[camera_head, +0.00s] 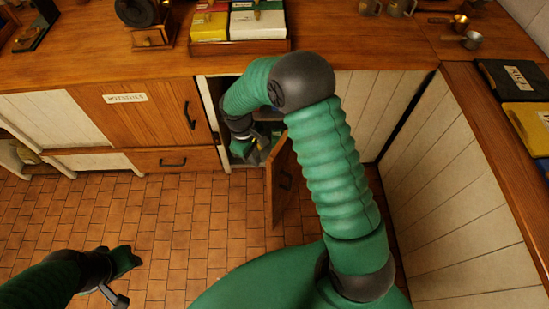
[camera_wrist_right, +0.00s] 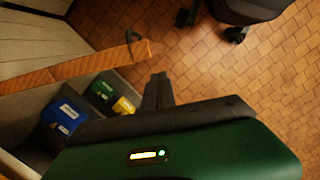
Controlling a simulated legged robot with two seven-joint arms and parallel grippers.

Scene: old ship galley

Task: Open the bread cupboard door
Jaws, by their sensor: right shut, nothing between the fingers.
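A wooden cupboard door (camera_head: 281,182) stands swung out from the counter front, with a dark handle (camera_head: 285,180) on its outer face. No label shows on it. In the right wrist view the door (camera_wrist_right: 70,74) appears edge-on, with its handle (camera_wrist_right: 136,46) near the end. My right gripper (camera_head: 263,149) is at the cupboard opening, on the inner side of the door. In the wrist view its fingers (camera_wrist_right: 158,90) are together and empty, apart from the handle. My left gripper (camera_head: 122,280) hangs low over the floor at the left; its finger gap is unclear.
Inside the cupboard are a blue box (camera_wrist_right: 65,112), a green item (camera_wrist_right: 103,92) and a yellow item (camera_wrist_right: 123,106). A closed, labelled cupboard door (camera_head: 150,115) and a drawer (camera_head: 175,160) are to the left. The tiled floor (camera_head: 180,215) before them is clear.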

